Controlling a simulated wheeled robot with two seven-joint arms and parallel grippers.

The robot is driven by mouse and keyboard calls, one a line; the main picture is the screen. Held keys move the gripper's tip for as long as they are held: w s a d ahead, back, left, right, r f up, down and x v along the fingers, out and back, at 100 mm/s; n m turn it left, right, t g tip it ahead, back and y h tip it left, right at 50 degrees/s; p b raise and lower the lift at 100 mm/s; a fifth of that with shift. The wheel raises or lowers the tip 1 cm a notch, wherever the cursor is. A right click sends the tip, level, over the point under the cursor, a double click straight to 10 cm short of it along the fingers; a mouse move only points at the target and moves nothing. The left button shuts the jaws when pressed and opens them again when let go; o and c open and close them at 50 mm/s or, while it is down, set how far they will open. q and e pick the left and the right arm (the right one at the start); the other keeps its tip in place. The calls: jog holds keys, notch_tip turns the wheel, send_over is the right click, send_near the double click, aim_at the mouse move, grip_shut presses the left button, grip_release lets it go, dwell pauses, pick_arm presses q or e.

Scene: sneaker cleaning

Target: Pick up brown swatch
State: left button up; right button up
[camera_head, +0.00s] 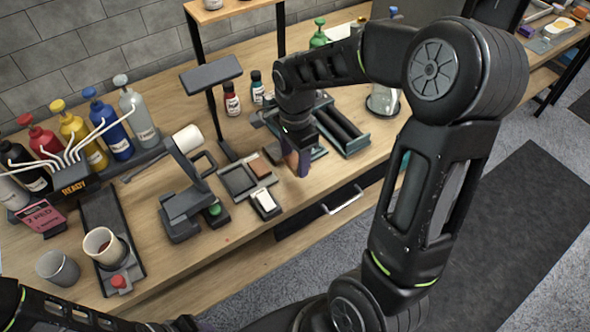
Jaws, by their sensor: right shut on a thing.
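My right gripper (299,163) is over the middle of the workbench, pointing down, just right of the small grey swatch tray (235,180). It is shut on a small piece that looks brownish and dark purple; the fingers and arm partly hide it, and I cannot tell for sure that it is a swatch. A flat brown square (260,167) shows in the tray's right part, left of the gripper and apart from it. My left arm shows at the bottom left, but its gripper is out of view.
A white-topped block (264,201) sits in front of the tray. A black stand (211,76) rises behind it, and a dark slotted rack (342,131) stands at the right. Several pump bottles (84,137) and a cup (104,246) are at the left.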

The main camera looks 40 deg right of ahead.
aim_at(295, 162)
notch_tip(295, 162, up, 4)
jog(key=shift+r, duration=0.1)
dwell(0.9)
